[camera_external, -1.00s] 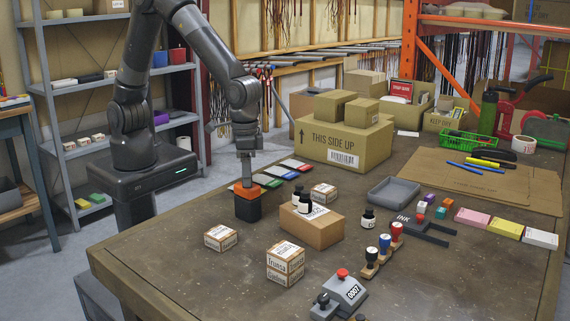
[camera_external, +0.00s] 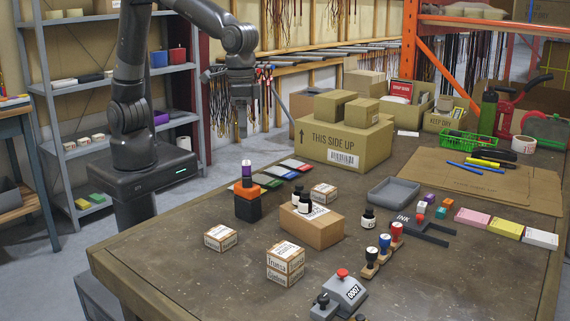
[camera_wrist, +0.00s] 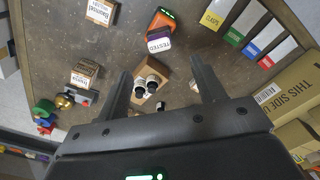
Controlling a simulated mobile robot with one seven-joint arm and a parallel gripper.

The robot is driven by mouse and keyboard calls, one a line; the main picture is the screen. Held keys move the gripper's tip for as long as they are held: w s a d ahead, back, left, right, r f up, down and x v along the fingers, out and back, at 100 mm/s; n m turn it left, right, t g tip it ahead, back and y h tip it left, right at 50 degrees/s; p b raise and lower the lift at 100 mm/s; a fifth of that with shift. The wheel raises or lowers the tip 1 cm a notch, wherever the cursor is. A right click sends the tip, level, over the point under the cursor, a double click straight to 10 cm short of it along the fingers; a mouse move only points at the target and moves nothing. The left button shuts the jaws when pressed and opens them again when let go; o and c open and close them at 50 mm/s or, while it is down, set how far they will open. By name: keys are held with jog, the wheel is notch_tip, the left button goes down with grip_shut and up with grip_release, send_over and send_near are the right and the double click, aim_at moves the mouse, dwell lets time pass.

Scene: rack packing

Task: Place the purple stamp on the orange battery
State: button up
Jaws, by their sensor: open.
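The purple stamp (camera_external: 247,173) stands upright on top of the orange and black battery (camera_external: 247,202), at the near left part of the table. In the wrist view the stamp's purple and white side (camera_wrist: 158,42) with lettering shows against the battery's orange part (camera_wrist: 166,22). My gripper (camera_external: 241,130) is raised above and apart from the stamp. In the wrist view its two fingers (camera_wrist: 160,88) are spread wide with nothing held between them.
A cardboard box (camera_external: 312,226) with dark bottles stands right of the battery. Small boxes (camera_external: 220,238) lie nearby, and colored ink pads (camera_external: 281,172) lie behind. A large carton (camera_external: 345,143) stands further back. The near left table corner is clear.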

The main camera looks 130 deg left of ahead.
jog(key=s+d+r+m+t, duration=0.1)
jog(key=s+r+m, duration=0.1)
jog(key=s+r, duration=0.35)
jog(key=s+d+r+m+t, duration=0.1)
jog(key=s+r+m+t, duration=0.1)
jog(key=s, duration=0.6)
jog(key=s+d+m+t, duration=0.1)
jog(key=s+m, duration=0.3)
jog(key=s, duration=0.9)
jog(key=shift+d+f+m+t, duration=0.2)
jog(key=shift+m+t, duration=0.2)
jog(key=shift+t, duration=0.3)
